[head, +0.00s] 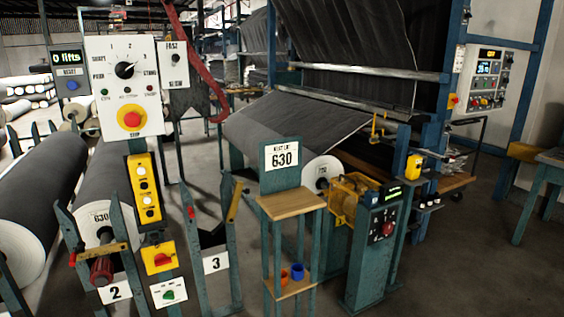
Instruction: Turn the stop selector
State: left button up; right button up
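A white control panel (124,105) stands at the upper left in the head view. On it is a round black selector knob (124,70) with a white pointer, which points to the upper right. Around the knob are the marks 1 and 2 and small words that are hard to read. Below it are small lamps and a large red button (131,119) on a yellow base, with STOP printed under it. I cannot tell for sure that this knob is the stop selector. Neither of my grippers is in view, and nothing touches the panel.
A display reading "0 lifts" (67,57) and a FAST/SLOW switch plate (174,65) flank the panel. Below are a yellow button box (145,188) and a green-knob plate (168,294). Large grey rolls (40,185) lie left. A small stand (290,205) reads 630.

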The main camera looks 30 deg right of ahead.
aim_at(125, 69)
jog(key=i+j, duration=0.1)
jog(key=j, duration=0.3)
jog(key=i+j, duration=0.15)
jog(key=j, duration=0.25)
jog(key=i+j, duration=0.1)
jog(key=j, duration=0.35)
jog(key=i+j, duration=0.15)
jog(key=j, duration=0.25)
jog(key=i+j, duration=0.1)
jog(key=j, duration=0.3)
jog(key=i+j, duration=0.1)
jog(key=j, duration=0.3)
